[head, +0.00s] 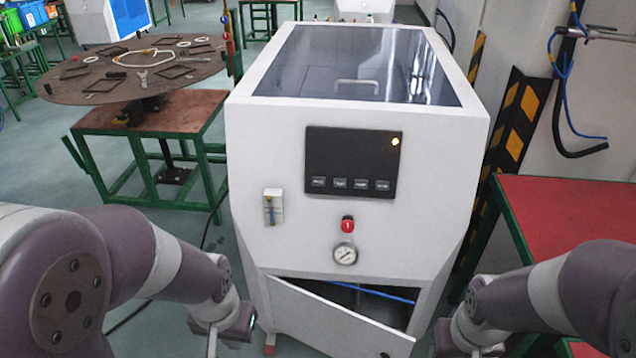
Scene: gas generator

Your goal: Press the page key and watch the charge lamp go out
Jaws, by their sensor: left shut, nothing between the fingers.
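The white generator cabinet (300,215) stands ahead of me. Its black panel (350,160) carries a row of several small grey keys (340,183) along the bottom. The key labels are too small to read, so I cannot tell which is the page key. My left gripper (232,330) is shut and empty, low in front of the cabinet's left side, well below and apart from the keys. My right gripper (466,345) is at the bottom edge, right of the cabinet, and mostly cut off; its fingers are hidden.
A lower door (335,322) hangs tilted open. A round table (135,70) with loose parts stands at left, a red table (575,220) at right. The space before the panel is clear.

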